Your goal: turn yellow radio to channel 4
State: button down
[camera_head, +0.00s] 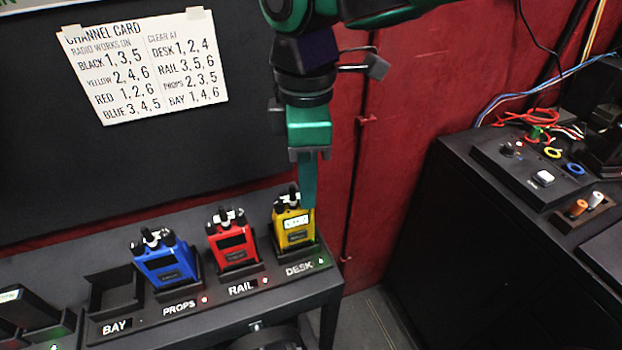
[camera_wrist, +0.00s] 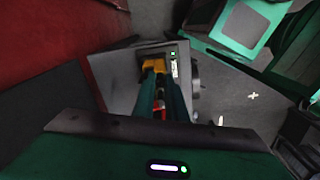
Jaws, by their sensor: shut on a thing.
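The yellow radio (camera_head: 291,229) stands upright in the DESK cradle (camera_head: 313,257) at the right end of the shelf. Its small display is lit, but the digit is too small to read. My gripper (camera_head: 309,204) points down and is shut on the right end of the radio's top. The fingers hide the part they hold. In the wrist view, my gripper (camera_wrist: 158,75) meets the yellow radio (camera_wrist: 153,68) beside a green light. The channel card (camera_head: 145,66) on the board lists yellow with 2, 4, 6 and DESK with 1, 2, 4.
The red radio (camera_head: 233,242) stands close by in the RAIL cradle, and the blue radio (camera_head: 165,263) in PROPS. The BAY cradle (camera_head: 115,291) is empty. The DESK light is green; RAIL and PROPS show red. A black cabinet (camera_head: 500,230) with controls stands at right.

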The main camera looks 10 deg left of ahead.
jog(key=shift+m, duration=0.9)
jog(key=c, duration=1.8)
grip_release()
jog(key=shift+o, duration=0.2)
notch_tip(320, 180, up, 11)
jog(key=shift+w, duration=0.15)
jog(key=shift+f, duration=0.1)
